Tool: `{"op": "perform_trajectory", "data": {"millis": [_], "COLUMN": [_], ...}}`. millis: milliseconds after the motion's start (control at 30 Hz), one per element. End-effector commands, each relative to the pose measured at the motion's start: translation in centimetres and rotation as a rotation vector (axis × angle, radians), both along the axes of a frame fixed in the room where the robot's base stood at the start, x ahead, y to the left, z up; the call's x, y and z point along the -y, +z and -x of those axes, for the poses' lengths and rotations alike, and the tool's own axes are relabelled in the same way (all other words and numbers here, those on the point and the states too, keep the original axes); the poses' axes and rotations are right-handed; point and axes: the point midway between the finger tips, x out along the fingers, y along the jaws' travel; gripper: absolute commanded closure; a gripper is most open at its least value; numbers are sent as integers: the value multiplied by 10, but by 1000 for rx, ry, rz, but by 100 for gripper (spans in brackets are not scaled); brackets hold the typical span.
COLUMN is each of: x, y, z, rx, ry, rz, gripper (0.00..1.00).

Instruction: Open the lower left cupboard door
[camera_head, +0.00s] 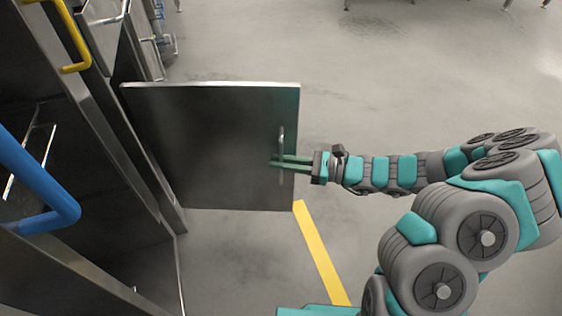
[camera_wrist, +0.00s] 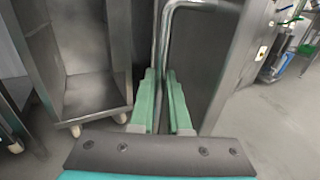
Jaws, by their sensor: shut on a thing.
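The cupboard door (camera_head: 215,140) is a dark metal panel with a pale top edge. It stands swung out wide from the cupboard front in the head view. Its vertical metal bar handle (camera_head: 282,145) is near the free edge, on the right. My gripper (camera_head: 277,162) has its green fingers shut on this handle. In the wrist view the handle (camera_wrist: 163,45) rises between the two green fingertips, and the door face (camera_wrist: 205,50) is beside it. The cupboard's dark open inside (camera_head: 80,200) shows at the left.
A blue handle (camera_head: 50,215) and a yellow handle (camera_head: 78,50) stick out from the units at the left. The grey floor (camera_head: 400,90) right of and beyond the door is clear. A yellow floor stripe (camera_head: 322,255) runs in front of the door. A wheeled metal unit (camera_wrist: 95,95) shows in the wrist view.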

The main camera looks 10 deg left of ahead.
Motion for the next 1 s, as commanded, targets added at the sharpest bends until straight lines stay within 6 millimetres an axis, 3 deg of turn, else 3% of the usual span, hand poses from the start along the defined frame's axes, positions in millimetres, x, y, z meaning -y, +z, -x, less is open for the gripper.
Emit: {"op": "perform_trajectory", "data": {"millis": [100,133,233,567,1000], "x": [0,0,0,4,64], "y": [1,1,1,0,-1], "z": [0,0,0,0,4], "rx": [0,0,0,1,2], "ry": [0,0,0,-1,-3], "rz": [-1,-1,-1,-1,1], "gripper": [100,84,73,73,73]}}
